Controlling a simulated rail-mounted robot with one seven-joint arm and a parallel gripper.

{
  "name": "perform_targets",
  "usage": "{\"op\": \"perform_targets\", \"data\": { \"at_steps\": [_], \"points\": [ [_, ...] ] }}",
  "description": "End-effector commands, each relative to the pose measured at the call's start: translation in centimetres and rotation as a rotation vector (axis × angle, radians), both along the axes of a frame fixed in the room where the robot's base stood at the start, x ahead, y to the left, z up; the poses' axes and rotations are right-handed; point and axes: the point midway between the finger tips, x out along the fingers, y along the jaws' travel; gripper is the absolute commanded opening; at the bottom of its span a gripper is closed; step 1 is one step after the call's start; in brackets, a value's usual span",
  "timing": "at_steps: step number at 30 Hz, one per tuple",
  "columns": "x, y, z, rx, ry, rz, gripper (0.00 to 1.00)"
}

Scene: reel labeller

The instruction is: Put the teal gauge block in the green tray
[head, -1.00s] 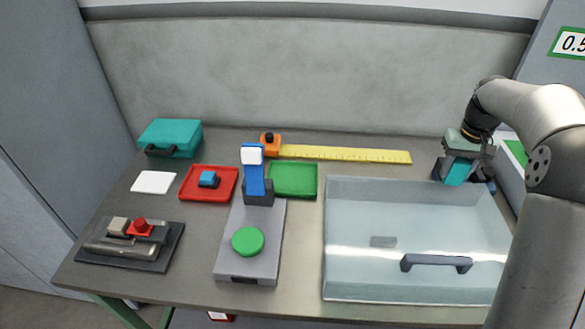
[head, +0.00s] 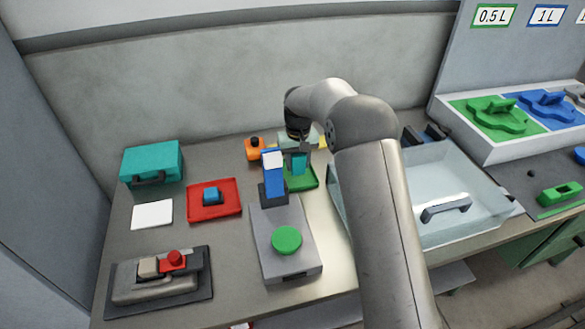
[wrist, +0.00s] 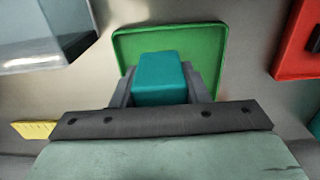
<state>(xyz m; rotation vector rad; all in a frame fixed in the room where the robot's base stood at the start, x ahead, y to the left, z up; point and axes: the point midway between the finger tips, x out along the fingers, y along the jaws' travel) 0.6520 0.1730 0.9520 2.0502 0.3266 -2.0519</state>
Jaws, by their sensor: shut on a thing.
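The teal gauge block (wrist: 160,76) is between the two fingers of my gripper (wrist: 161,90), which is shut on it. In the head view the block (head: 299,163) shows behind the blue upright of the grey stand, with my gripper (head: 297,160) around it. The green tray (wrist: 202,42) lies under the block in the wrist view, its near part hidden by the block and fingers. In the head view the tray (head: 308,181) is partly hidden by the stand and the block. The block appears above the tray; I cannot tell the height.
The grey stand (head: 298,256) with a blue upright and green button is close to the tray. A red tray (head: 230,208) with a blue block lies left. A clear-lidded box (head: 465,181) stands right. A yellow ruler (wrist: 36,129) lies near the back.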

Motion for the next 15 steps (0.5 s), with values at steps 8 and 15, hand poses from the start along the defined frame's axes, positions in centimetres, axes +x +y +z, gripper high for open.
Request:
{"op": "perform_targets", "data": {
  "at_steps": [8, 15],
  "points": [
    [0.2, 1.5, -1.6, 0.000, 0.000, 0.002, 0.16],
    [0.2, 1.4, -4.6, 0.000, -0.001, 0.000, 0.16]
  ]
}}
